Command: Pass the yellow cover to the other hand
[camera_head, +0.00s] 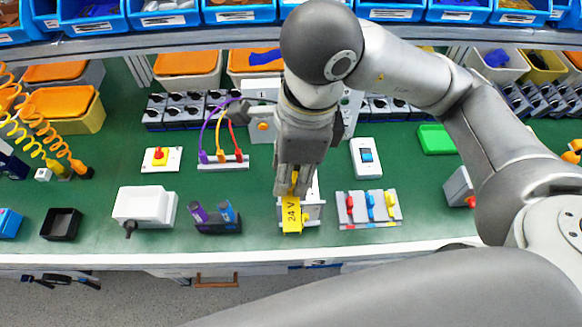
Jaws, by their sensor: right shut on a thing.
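The yellow cover (291,215) is a small flat piece marked "24 V" in the lower middle of the head view. My right gripper (295,187) points down and is shut on its upper end, with a bit of yellow showing between the fingers. The cover appears in front of a white box (314,206) on the green table, hiding part of it. I cannot tell whether cover and box touch. My left gripper is not in view.
On the green table (285,246), a white box with a dark knob (144,206) and a dark holder (218,218) stand left. A grey block with coloured levers (369,208) and a blue switch (366,157) are right. Blue bins (163,13) line the back shelf.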

